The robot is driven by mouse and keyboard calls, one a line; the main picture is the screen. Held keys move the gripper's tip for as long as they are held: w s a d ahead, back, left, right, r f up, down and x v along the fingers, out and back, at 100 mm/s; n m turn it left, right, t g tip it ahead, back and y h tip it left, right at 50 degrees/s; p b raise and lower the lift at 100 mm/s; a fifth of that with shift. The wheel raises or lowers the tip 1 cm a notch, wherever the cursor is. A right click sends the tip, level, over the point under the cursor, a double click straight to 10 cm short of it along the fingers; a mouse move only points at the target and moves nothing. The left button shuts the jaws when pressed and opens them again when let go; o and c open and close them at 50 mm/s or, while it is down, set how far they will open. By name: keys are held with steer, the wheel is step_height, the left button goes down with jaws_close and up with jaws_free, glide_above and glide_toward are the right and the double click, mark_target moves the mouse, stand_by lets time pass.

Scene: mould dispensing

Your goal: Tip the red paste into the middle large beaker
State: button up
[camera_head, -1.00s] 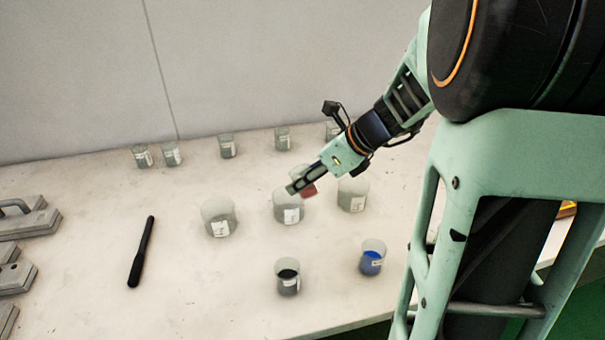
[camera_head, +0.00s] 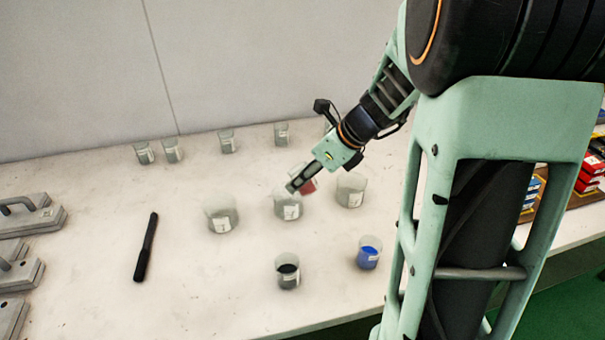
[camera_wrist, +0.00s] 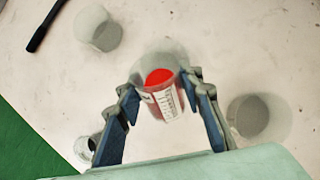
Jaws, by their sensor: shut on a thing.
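My gripper (camera_head: 297,186) is shut on a small clear beaker of red paste (camera_head: 308,185). It holds the beaker over the middle large beaker (camera_head: 288,207). In the wrist view the red paste beaker (camera_wrist: 160,95) sits between the two fingers, tilted, its red content showing at the mouth. The middle large beaker (camera_wrist: 160,58) shows behind it there, partly hidden. I cannot tell whether any paste has left the small beaker.
Large beakers stand to the left (camera_head: 221,215) and right (camera_head: 350,190) of the middle one. A black-filled beaker (camera_head: 288,272) and a blue-filled beaker (camera_head: 369,253) stand in front. Several small beakers line the back. A black rod (camera_head: 146,247) lies left, near grey moulds (camera_head: 28,217).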

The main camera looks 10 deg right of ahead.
steer(key=shift+w+a+f+g+h+p, duration=0.15)
steer(key=shift+g+h+p, duration=0.4)
steer(key=shift+p, duration=1.8)
steer(key=shift+s+d+f+g+h+p, duration=0.1)
steer(key=shift+g+h+p, duration=0.4)
steer(key=shift+p, duration=1.8)
steer(key=shift+w+a+f+g+h+p, duration=0.15)
steer(key=shift+g+h+p, duration=0.45)
steer(key=shift+p, duration=1.3)
steer(key=shift+w+a+f+g+h+p, duration=0.1)
steer(key=shift+f+g+h+p, duration=0.4)
steer(key=shift+p, duration=1.4)
steer(key=shift+w+a+r+g+h+p, duration=0.15)
steer(key=shift+g+h+p, duration=0.2)
steer(key=shift+g+p, duration=1.05)
steer(key=shift+w+f+h+p, duration=0.15)
steer(key=shift+h+p, duration=0.25)
steer(key=shift+p, duration=0.7)
steer(key=shift+a, duration=0.1)
steer(key=shift+w+a+r+m+g+h+b, duration=0.2)
steer(key=shift+g+h+b, duration=0.1)
steer(key=shift+g+h, duration=0.4)
steer(key=shift+w+a+r+m+g+h+b, duration=0.15)
steer(key=shift+g+h+b, duration=0.15)
steer(key=shift+g+h, duration=0.35)
steer(key=shift+d, duration=0.1)
